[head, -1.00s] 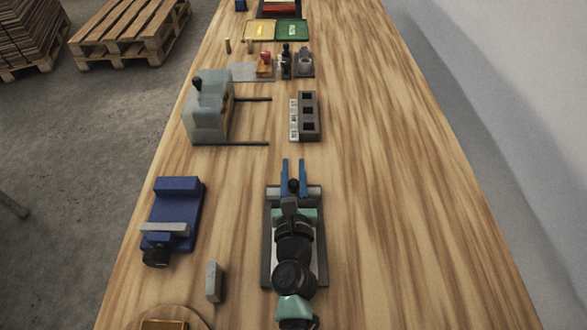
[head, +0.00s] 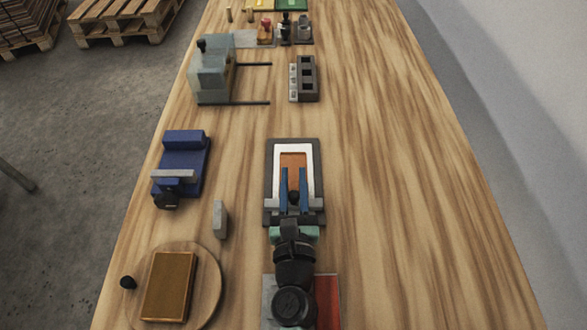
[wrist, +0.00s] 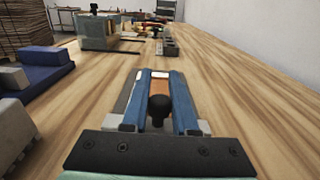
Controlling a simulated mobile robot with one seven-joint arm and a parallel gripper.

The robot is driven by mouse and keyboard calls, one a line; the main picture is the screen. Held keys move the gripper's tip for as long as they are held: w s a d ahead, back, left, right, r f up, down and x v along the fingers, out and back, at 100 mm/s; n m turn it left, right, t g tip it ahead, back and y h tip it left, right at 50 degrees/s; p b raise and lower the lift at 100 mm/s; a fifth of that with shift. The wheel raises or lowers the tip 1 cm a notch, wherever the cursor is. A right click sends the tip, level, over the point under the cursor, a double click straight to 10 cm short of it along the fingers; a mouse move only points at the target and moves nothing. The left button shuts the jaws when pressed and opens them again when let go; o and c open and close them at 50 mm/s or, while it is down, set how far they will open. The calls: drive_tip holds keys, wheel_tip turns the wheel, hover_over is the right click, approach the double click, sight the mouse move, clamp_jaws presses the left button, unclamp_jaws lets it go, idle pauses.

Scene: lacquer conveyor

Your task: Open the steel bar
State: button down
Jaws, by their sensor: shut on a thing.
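A dark frame (head: 270,160) lies flat on the bench in front of me. It holds a white U-shaped border (head: 313,165) around a brown-orange panel (head: 293,159). The grey steel bar (head: 315,204) lies across the frame's near end. Its middle is hidden by my gripper, and its ends show in the wrist view (wrist: 203,125). A black knob (wrist: 158,108) stands at the bar's middle. My gripper (head: 293,171) is shut on this knob, a blue finger on each side. The fingertips reach forward over the panel.
A blue vise-like fixture (head: 183,160) and a small grey block (head: 219,218) stand to the left. A round board (head: 208,290) with a brown block (head: 168,286) is at near left. A slotted grey block (head: 308,80) lies beyond. The bench on the right is clear.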

drive_tip(key=c, duration=0.7)
unclamp_jaws()
drive_tip(key=shift+w, duration=0.1)
drive_tip(key=s+b, duration=0.2)
drive_tip(key=s, duration=0.4)
drive_tip(key=s+b, duration=0.2)
drive_tip(key=s, duration=0.4)
drive_tip(key=shift+f+b, duration=0.2)
drive_tip(key=shift+b, duration=0.1)
drive_tip(key=shift+s+r, duration=0.2)
drive_tip(key=shift+s, duration=0.3)
